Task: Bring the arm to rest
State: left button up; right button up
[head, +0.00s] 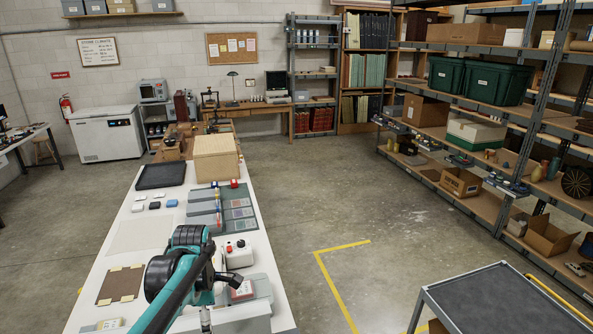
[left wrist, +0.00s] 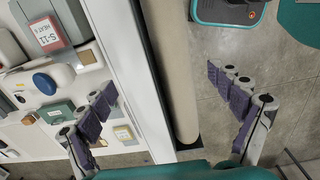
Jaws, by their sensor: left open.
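My left arm (head: 186,266), teal and black, reaches over the near part of the long white table in the head view. I cannot make out its fingers clearly there. In the left wrist view my left gripper (left wrist: 160,88) has its two purple-padded fingers spread wide apart with nothing between them. Below it are the white table edge, a beige post and the grey floor, with the gripper seemingly beside the table's edge. My right gripper is in neither view.
A dark-topped cart (head: 505,305) stands at the lower right. The floor between table and shelves (head: 330,210) is clear.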

pick_arm(q)
jog(key=s+d+f+m+t+b, duration=0.3)
jog(key=s+f+m+t+b, duration=0.4)
jog(key=s+f+m+b, duration=0.7)
notch_tip(320, 180, down, 2)
jog(key=m+b, duration=0.1)
jog(key=m, duration=0.6)
jog(key=shift+s+f, duration=0.2)
jog(key=shift+s, duration=0.1)
